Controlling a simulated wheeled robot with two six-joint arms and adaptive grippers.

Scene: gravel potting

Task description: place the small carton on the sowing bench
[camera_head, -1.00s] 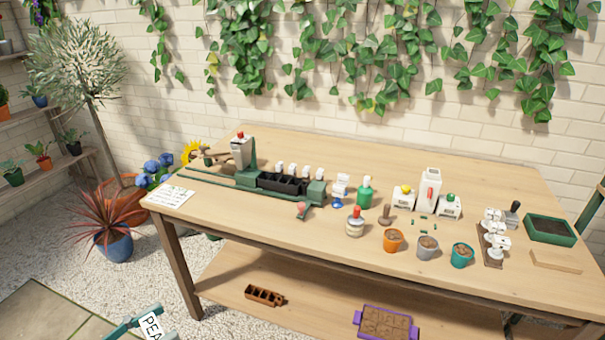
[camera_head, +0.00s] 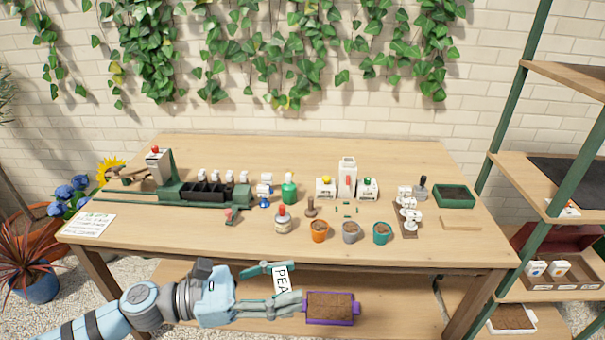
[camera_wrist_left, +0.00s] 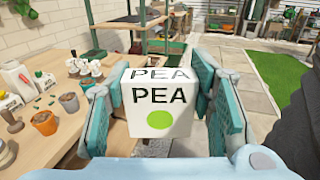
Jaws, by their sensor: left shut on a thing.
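My left gripper (camera_head: 288,283) is shut on a small white carton (camera_head: 281,279) lettered PEA. In the left wrist view the carton (camera_wrist_left: 160,103) sits between the two teal fingers and shows a green dot on its front. In the head view the gripper and carton are in front of the near edge of the wooden sowing bench (camera_head: 300,152), overlapping the view of its lower shelf. My right gripper is not in view.
The bench holds a green seeding device (camera_head: 172,190), bottles, and an orange pot (camera_head: 319,231) beside grey and teal ones. A green tray (camera_head: 455,197) stands at the right. The bench's back strip is clear. A purple tray (camera_head: 330,308) is below. Shelving (camera_head: 557,205) stands right.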

